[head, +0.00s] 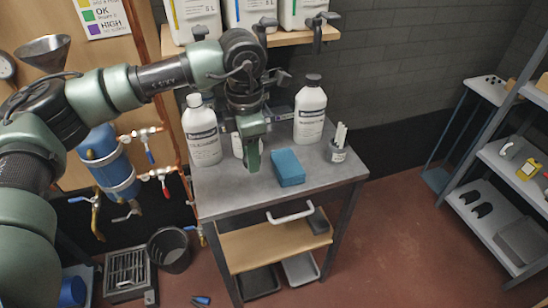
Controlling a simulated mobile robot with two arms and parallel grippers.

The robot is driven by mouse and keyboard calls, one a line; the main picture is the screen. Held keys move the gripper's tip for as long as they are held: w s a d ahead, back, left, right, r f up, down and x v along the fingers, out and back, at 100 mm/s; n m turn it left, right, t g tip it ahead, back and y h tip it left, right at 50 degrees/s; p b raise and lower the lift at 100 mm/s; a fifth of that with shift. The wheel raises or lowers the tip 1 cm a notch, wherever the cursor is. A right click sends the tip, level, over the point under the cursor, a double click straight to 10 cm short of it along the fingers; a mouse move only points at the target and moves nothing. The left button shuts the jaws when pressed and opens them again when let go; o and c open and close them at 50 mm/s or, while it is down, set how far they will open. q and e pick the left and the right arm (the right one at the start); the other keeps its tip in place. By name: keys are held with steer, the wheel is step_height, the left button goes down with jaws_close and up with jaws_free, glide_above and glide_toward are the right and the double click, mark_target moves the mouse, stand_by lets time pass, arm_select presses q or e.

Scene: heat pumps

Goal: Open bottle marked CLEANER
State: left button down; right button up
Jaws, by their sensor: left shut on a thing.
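A white bottle with a white cap (202,135) stands upright at the left of the grey worktable (330,172). Another white bottle with a dark cap (310,112) stands upright at the back right. A third white bottle (237,147) shows only in part behind my left gripper; its top is hidden. The labels are too small to read surely, so I cannot tell which is marked CLEANER. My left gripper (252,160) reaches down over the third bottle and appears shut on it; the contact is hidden. My right gripper is out of view.
A blue block (287,168) lies near the table's front, with a small cup of white sticks (338,147) at the right. Large canisters (245,12) and taps stand on a shelf above. Pipes and valves (150,155) are left of the table; free floor lies right.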

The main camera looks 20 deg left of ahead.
mark_target(249, 180)
arm_select(q)
steer(key=w+a+f+n, duration=0.1)
steer(key=f+n, duration=0.2)
steer(key=n, duration=0.3)
steer(key=w+f+n, duration=0.1)
steer(key=f+n, duration=0.2)
steer(key=n, duration=0.3)
steer(key=w+a+f+n+p, duration=0.1)
steer(key=w+f+n, duration=0.1)
steer(key=f+n, duration=0.2)
steer(key=shift+a+f+n, duration=0.1)
steer(key=shift+a+n, duration=0.2)
steer(key=shift+n, duration=0.7)
steer(key=shift+f, duration=0.35)
steer(key=shift+f, duration=0.25)
steer(key=c, duration=0.9)
jaws_free()
steer(key=shift+c, duration=0.2)
